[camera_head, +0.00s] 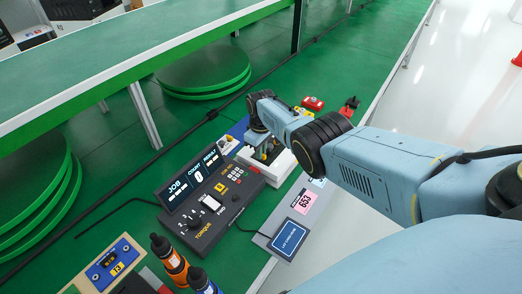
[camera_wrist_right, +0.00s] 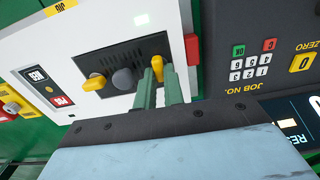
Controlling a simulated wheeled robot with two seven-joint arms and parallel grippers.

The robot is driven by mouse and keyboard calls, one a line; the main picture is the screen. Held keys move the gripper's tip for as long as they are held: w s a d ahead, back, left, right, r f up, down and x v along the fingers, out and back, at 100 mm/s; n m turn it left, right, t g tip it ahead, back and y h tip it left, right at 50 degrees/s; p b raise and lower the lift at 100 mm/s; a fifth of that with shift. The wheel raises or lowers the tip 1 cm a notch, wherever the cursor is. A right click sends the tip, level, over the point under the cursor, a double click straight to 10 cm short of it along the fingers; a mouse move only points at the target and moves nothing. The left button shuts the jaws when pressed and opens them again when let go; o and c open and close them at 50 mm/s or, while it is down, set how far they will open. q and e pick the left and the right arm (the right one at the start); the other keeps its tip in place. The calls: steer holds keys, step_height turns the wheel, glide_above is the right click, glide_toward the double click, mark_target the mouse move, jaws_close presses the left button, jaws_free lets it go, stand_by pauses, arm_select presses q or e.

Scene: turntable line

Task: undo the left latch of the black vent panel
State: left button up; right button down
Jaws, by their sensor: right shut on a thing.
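The black vent panel (camera_wrist_right: 128,52) is set in a white box (camera_wrist_right: 95,35), which also shows in the head view (camera_head: 283,166). In the right wrist view it has a grey round knob (camera_wrist_right: 124,80) between two yellow latches. One yellow latch (camera_wrist_right: 94,83) is free, on the picture's left. The other, the left latch (camera_wrist_right: 156,63), is on the controller side. My right gripper (camera_wrist_right: 158,77) is shut on this latch, which is partly hidden between its green-grey fingers. In the head view my right gripper (camera_head: 266,150) is over the box, and the latches are too small to tell. My left gripper is not in view.
A dark torque controller (camera_head: 212,197) stands close beside the box. Red parts (camera_head: 312,103) lie beyond my right arm. Green turntables (camera_head: 205,75) stand behind.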

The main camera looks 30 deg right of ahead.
steer(key=c, duration=1.5)
jaws_free()
steer(key=shift+r+p, duration=0.4)
steer(key=shift+r, duration=0.15)
steer(key=shift+r+p, duration=2.65)
steer(key=shift+r, duration=3.5)
steer(key=shift+s, duration=0.1)
